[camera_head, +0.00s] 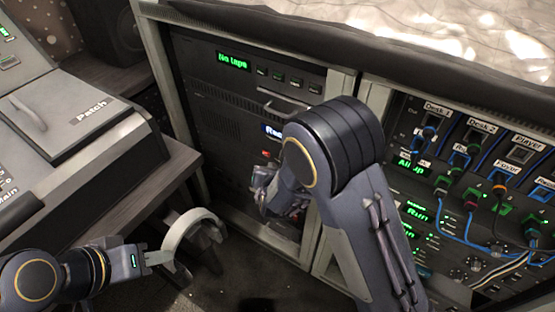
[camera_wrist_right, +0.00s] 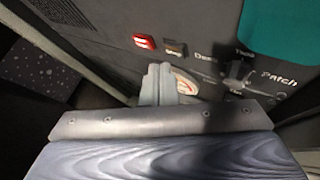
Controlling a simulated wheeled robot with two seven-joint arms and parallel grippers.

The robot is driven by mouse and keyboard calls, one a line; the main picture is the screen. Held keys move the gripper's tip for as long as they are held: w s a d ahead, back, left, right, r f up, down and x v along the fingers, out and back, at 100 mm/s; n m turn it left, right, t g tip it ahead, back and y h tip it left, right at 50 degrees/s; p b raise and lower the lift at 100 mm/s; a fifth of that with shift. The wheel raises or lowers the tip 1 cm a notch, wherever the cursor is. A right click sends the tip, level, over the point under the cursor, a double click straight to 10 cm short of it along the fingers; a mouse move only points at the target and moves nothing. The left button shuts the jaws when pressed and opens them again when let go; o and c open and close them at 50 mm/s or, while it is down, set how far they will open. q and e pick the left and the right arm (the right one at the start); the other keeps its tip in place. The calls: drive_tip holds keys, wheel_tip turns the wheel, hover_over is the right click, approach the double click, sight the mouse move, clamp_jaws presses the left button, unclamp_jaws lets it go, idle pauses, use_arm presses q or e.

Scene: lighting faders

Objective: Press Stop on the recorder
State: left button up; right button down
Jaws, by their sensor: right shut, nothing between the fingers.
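The recorder appears to be the dark rack unit (camera_head: 215,85) with a green "No tape" display (camera_head: 233,62) and a row of several small buttons (camera_head: 285,80). No Stop label is readable. My right gripper (camera_head: 264,190) is at the lower part of this rack, below the display, partly behind my right forearm.
A handle (camera_head: 285,103) juts out under the button row. A patch bay (camera_head: 480,180) with several cables is at right, a console (camera_head: 75,125) at left.

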drive_tip(key=shift+w+d, duration=0.1)
drive_tip(key=shift+w, duration=0.05)
idle(0.8)
drive_tip(key=shift+w+d+b, duration=0.15)
drive_tip(key=shift+w+b, duration=0.05)
drive_tip(key=shift+b, duration=0.1)
drive_tip(key=shift+w+d, duration=0.2)
drive_tip(key=shift+w, duration=0.05)
idle(0.7)
drive_tip(key=shift+a, duration=0.1)
drive_tip(key=shift+s+a+b, duration=0.35)
drive_tip(key=shift+s, duration=0.25)
drive_tip(key=s+a, duration=0.1)
drive_tip(key=s, duration=0.1)
drive_tip(key=s+a, duration=0.2)
idle(0.4)
idle(0.7)
